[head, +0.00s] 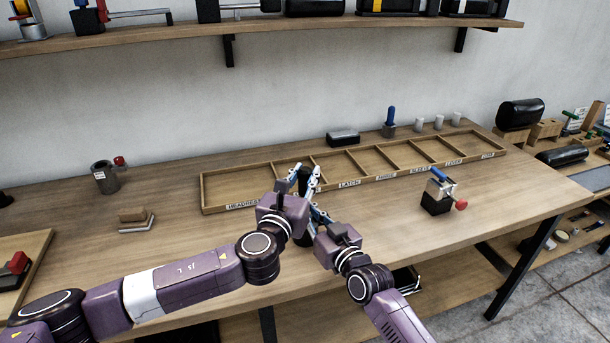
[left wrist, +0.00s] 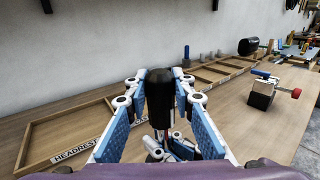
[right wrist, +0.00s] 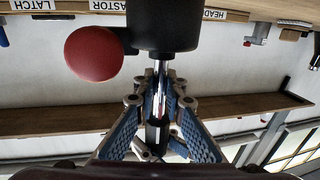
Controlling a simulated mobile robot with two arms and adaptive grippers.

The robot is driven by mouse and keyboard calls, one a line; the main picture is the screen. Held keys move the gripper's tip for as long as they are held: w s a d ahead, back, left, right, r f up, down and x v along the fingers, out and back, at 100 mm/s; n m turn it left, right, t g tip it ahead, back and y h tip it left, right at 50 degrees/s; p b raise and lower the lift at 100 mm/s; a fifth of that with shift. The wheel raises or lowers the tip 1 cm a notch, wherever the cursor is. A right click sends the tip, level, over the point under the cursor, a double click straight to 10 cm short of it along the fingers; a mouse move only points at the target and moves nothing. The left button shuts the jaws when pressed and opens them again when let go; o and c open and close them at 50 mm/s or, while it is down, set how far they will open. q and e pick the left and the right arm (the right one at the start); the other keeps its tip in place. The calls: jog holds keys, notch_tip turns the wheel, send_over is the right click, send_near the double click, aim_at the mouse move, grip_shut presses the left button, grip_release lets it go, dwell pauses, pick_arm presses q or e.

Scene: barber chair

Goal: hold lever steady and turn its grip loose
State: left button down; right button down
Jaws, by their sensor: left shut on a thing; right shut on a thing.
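An upright lever shows in the middle of the head view, mostly hidden by my grippers. Its black grip (left wrist: 160,95) is at the top, between the blue-padded fingers of my left gripper (head: 303,180), which is shut on it. In the right wrist view, which is upside down, the bright metal rod (right wrist: 163,78) of the lever runs from a black round base (right wrist: 165,28) with a red ball knob (right wrist: 93,53). My right gripper (right wrist: 160,98) is shut on the rod between base and grip. The black grip end (right wrist: 157,135) shows behind its fingers.
A shallow wooden tray (head: 237,207) with several labelled compartments lies behind the grippers. A black block with a blue lever and red knob (head: 437,197) stands to the right. A dark cylinder (head: 105,178) and a small brown block (head: 132,214) are at left.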

pick_arm(q)
jog(key=n+y, duration=0.2)
jog(key=y, duration=0.2)
jog(key=n+y, duration=0.3)
jog(key=y, duration=0.1)
jog(key=shift+w+t, duration=0.1)
jog(key=shift+t, duration=0.2)
jog(key=shift+a+n+y, duration=0.1)
jog(key=shift+n+y, duration=0.3)
jog(key=shift+y, duration=0.1)
jog(key=c, duration=1.6)
grip_release()
jog(key=v, duration=1.2)
jog(key=shift+r, duration=0.1)
